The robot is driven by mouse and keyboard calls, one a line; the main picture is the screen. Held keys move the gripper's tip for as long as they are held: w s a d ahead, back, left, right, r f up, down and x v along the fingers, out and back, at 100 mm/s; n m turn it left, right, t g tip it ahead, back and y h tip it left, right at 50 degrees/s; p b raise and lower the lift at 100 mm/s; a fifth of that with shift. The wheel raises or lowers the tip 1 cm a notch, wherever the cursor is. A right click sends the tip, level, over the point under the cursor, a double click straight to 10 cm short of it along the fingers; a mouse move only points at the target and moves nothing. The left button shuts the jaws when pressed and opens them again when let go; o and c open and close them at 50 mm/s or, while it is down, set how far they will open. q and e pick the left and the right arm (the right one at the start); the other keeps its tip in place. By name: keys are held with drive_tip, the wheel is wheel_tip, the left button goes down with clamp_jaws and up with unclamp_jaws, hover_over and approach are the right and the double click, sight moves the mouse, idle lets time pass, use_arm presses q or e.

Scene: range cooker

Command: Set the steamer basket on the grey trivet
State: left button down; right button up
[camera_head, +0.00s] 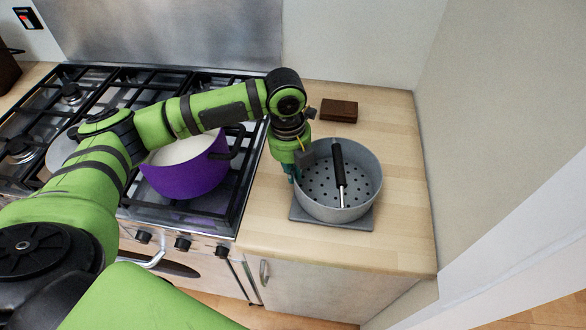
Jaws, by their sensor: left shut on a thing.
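The steamer basket (318,200) is a grey round pan with a perforated floor. A black handle on a thin metal stem (339,170) rises inside it. The basket is upright over the grey trivet (335,221), a flat square slab on the wooden counter. The basket hides most of the trivet; I cannot tell whether they touch. My left gripper (292,172) is shut on the basket at its left rim, with the fingertips partly hidden. My right gripper is not in view.
A purple pot (189,176) with pale contents stands on the gas range (142,208) left of the counter, beneath my left arm. A brown block (339,110) lies behind the basket. A wall bounds the right side. Bare counter (404,195) shows right of the basket.

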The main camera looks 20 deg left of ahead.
use_arm(q)
drive_tip(key=shift+s+f, duration=0.1)
drive_tip(key=c, duration=1.3)
unclamp_jaws()
drive_tip(key=r, duration=1.2)
drive_tip(key=shift+a, duration=0.35)
